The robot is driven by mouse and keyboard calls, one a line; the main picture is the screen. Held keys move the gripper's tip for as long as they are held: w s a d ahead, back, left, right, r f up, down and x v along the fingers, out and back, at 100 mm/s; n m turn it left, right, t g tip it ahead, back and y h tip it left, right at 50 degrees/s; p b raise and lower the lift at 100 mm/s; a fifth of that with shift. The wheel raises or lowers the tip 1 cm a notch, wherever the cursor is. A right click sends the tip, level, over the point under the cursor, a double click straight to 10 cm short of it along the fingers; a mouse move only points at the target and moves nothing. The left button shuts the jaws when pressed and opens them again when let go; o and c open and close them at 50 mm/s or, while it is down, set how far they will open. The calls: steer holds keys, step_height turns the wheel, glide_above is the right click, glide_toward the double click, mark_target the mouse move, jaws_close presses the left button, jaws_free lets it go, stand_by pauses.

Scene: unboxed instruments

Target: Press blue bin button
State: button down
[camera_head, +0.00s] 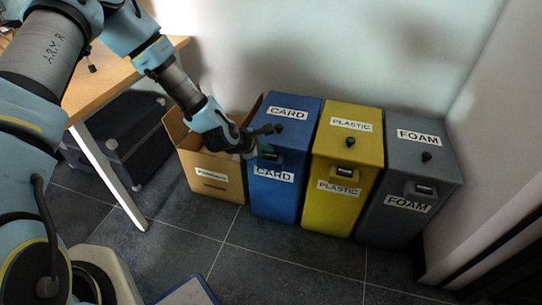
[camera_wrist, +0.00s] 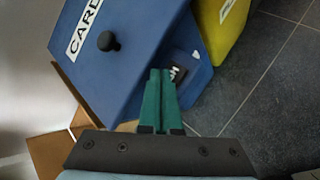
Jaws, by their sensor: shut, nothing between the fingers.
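The blue bin (camera_head: 292,140) with CARD labels stands left in the row of bins. It fills the upper middle of the wrist view (camera_wrist: 135,75), with a black knob (camera_wrist: 108,41) on its lid. My gripper (camera_head: 270,152) is at the upper front of this bin. Its green fingers (camera_wrist: 160,73) are shut and empty, with the tips over the bin's front box. A dark button panel with white marking (camera_wrist: 176,71) shows just right of the fingertips. The fingers partly cover it, and I cannot tell whether they touch it. In the head view my gripper hides most of this panel.
The yellow PLASTIC bin (camera_head: 372,148) and the grey FOAM bin (camera_head: 442,165) stand to the right, close together. An open cardboard box (camera_head: 214,172) is just left of the blue bin. A wooden table (camera_head: 105,80) is at left. Tiled floor (camera_head: 290,270) is open in front.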

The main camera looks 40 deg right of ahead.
mark_target(268, 157)
steer(key=shift+f, duration=0.4)
stand_by(0.8)
steer(key=shift+r+p, duration=0.45)
steer(key=shift+r, duration=0.45)
steer(key=shift+r+p, duration=2)
steer(key=shift+r, duration=0.45)
